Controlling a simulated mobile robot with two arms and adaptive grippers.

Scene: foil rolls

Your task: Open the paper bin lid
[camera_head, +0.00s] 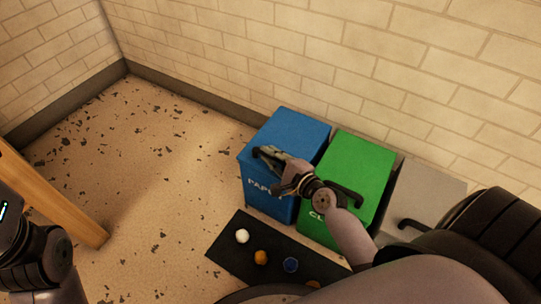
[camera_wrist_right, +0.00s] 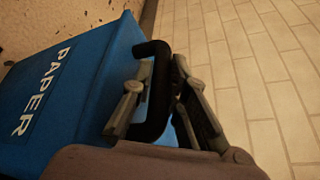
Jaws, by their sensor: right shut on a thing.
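The blue paper bin (camera_head: 262,185) stands against the brick wall, with its blue lid (camera_head: 293,128) down on top. It also shows in the right wrist view (camera_wrist_right: 60,95) with the white word PAPER on its front. My right gripper (camera_head: 268,158) is at the front edge of this lid. In the right wrist view, the fingers of my right gripper (camera_wrist_right: 158,92) are on both sides of the black lid handle (camera_wrist_right: 160,100), shut on it. The lid top is mostly outside the wrist view. My left arm shows at the lower left; its gripper is out of view.
A green bin (camera_head: 362,160) stands directly right of the blue one, partly behind my right arm. A grey bin (camera_head: 432,185) stands further right. A dark mat (camera_head: 228,258) with several small balls lies in front. A wooden piece (camera_head: 60,205) stands at left; open floor lies between.

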